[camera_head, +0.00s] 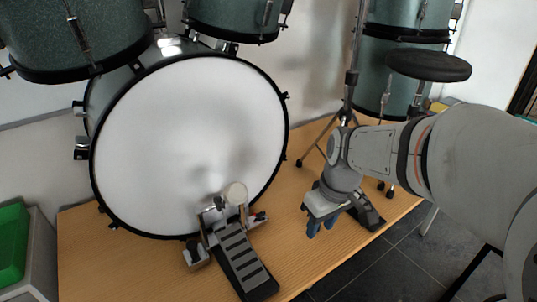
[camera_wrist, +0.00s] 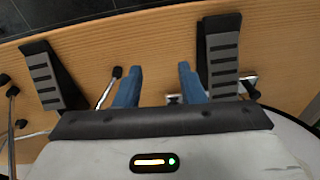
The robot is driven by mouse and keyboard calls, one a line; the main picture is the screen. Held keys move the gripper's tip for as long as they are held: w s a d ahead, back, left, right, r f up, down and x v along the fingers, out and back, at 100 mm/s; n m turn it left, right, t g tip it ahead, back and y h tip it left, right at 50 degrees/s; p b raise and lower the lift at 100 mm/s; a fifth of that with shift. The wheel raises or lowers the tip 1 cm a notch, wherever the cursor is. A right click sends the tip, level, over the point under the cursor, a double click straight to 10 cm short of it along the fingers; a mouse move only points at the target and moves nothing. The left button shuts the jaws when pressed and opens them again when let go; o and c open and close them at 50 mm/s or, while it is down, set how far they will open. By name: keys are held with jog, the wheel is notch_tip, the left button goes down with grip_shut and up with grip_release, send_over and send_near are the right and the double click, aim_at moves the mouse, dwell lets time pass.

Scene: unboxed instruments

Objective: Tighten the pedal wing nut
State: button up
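The bass drum pedal (camera_head: 243,258) lies on the wooden platform in front of the white bass drum head (camera_head: 190,140). Its round beater (camera_head: 235,194) stands near the drum head. In the wrist view the pedal (camera_wrist: 222,62) is to the right of the fingers, with metal parts (camera_wrist: 250,88) beside its base. I cannot clearly tell the wing nut among these small parts. My gripper (camera_head: 320,228) is above the platform, right of the pedal, pointing down. Its two blue fingers (camera_wrist: 157,82) are apart, with nothing seen held between them.
A second pedal (camera_wrist: 45,75) lies left in the wrist view; in the head view it (camera_head: 366,212) is partly behind my gripper. Stand legs (camera_head: 318,140) rise behind. A round black seat-like pad (camera_head: 428,65) and green drums hang above. A green bin (camera_head: 13,242) is far left.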

jog(key=w+a+f+n+g+y, duration=0.1)
jog(key=w+a+n, duration=0.1)
jog(key=w+n, duration=0.25)
jog(key=w+a+f+n+y, duration=0.1)
jog(key=w+a+f+n, duration=0.15)
jog(key=w, duration=0.35)
jog(key=n+y, duration=0.1)
jog(key=n, duration=0.6)
send_near(263, 212)
jog(key=f, duration=0.1)
jog(key=shift+g, duration=0.3)
jog(key=x, duration=0.7)
jog(key=shift+w+a+b, duration=0.15)
jog(key=shift+b, duration=0.25)
grip_shut()
